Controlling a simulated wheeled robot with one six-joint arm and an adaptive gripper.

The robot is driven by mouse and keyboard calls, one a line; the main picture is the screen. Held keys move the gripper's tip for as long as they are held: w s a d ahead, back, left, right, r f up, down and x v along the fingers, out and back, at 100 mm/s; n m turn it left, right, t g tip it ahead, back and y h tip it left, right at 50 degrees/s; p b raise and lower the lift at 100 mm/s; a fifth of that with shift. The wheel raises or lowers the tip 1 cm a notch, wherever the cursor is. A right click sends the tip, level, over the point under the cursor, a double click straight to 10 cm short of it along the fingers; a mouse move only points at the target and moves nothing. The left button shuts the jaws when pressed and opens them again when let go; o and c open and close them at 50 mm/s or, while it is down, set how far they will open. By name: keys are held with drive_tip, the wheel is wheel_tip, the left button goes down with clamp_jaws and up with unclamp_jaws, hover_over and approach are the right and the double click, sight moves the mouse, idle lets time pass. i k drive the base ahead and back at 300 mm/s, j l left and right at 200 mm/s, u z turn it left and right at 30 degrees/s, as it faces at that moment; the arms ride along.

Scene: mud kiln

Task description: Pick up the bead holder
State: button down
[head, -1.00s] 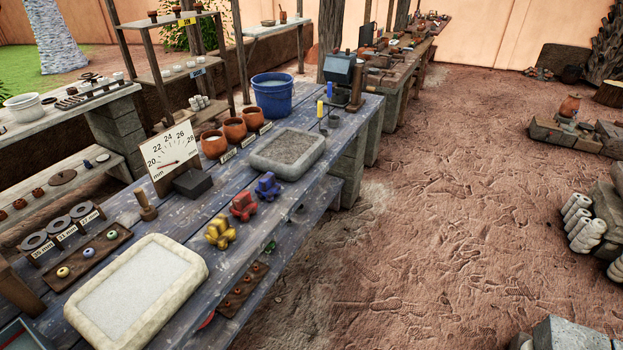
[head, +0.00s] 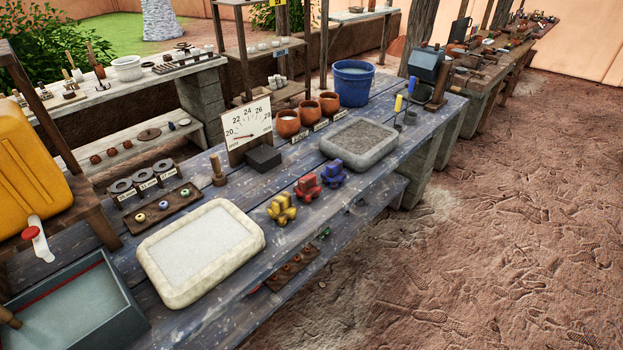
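No single thing is plainly the bead holder. A dark wooden strip (head: 177,212) with several small coloured beads on it lies on the blue-grey plank bench (head: 290,248), behind the pale shallow tray. A short wooden peg on a round base (head: 217,171) stands upright near the dial board. A yellow blocky piece (head: 282,209), a red one (head: 307,187) and a blue one (head: 332,173) stand in a row near the bench's front edge. My gripper is not in view.
A pale tray (head: 150,262), a gravel tray (head: 328,148), a dial board (head: 233,148), clay pots (head: 288,124) and a blue bucket (head: 353,84) crowd the bench. A grey basin (head: 127,322) and yellow container (head: 28,165) are at left. The earth floor (head: 480,240) at right is open.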

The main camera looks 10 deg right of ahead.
sight(334, 174)
drive_tip(key=j+u, duration=0.2)
drive_tip(key=u, duration=1.1)
drive_tip(key=z, duration=1.35)
drive_tip(key=i+j+z, duration=0.1)
drive_tip(key=z, duration=0.75)
drive_tip(key=i+j, duration=0.3)
drive_tip(key=i, duration=0.2)
